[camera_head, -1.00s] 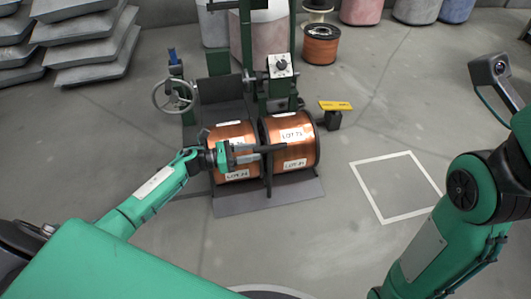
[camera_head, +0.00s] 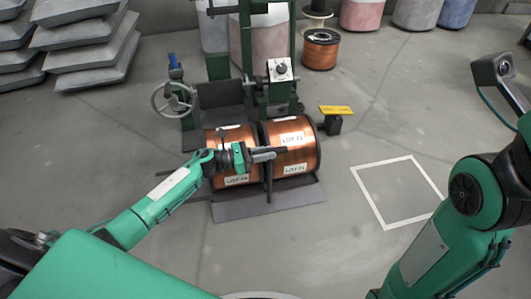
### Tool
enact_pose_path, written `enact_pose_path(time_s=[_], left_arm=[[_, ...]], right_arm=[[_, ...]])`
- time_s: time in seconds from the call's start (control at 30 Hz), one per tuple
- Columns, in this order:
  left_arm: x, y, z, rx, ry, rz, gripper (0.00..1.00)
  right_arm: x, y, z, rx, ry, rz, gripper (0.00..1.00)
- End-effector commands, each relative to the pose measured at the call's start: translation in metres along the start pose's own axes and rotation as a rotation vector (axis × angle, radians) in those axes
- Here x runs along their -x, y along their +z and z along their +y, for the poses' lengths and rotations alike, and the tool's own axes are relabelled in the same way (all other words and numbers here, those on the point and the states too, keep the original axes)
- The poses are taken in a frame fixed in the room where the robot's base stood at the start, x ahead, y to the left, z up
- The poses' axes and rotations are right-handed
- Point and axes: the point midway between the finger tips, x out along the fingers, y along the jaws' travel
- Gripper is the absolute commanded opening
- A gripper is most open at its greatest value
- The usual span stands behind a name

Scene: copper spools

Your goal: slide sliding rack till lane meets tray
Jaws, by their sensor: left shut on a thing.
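The rack stands mid-picture, with two copper spools side by side, a left spool (camera_head: 221,141) and a right spool (camera_head: 306,155), both with white lot labels. A dark upright post (camera_head: 268,187) of the rack stands between them. My left gripper (camera_head: 268,155) reaches across the front of the left spool, its dark fingers shut at the post; the exact contact is too small to see. A dark tray-like part (camera_head: 222,96) of the green stand lies just behind the spools. How the lane lines up with it is hard to tell. My right gripper is out of view.
A handwheel (camera_head: 173,99) is left of the stand. A yellow sign (camera_head: 336,110) on a dark block is at the right. A white square outline (camera_head: 370,199) marks bare floor.

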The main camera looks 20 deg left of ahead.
Motion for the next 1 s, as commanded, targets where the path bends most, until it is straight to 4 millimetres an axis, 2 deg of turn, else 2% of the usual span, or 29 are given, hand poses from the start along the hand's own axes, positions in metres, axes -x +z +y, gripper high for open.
enact_pose_path(time_s=[0.17,0.37,0.47,1.0], left_arm=[[0.003,-0.001,0.000,0.000,0.001,0.001,0.00],[0.023,-0.001,0.001,0.000,0.002,0.002,0.00],[0.042,-0.002,0.001,0.000,0.001,0.004,0.00],[0.175,-0.002,0.000,0.002,0.003,0.004,0.00]], right_arm=[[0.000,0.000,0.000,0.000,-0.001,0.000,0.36],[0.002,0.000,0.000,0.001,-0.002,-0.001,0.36],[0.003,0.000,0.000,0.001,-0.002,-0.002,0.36],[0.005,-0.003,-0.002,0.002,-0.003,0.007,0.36]])
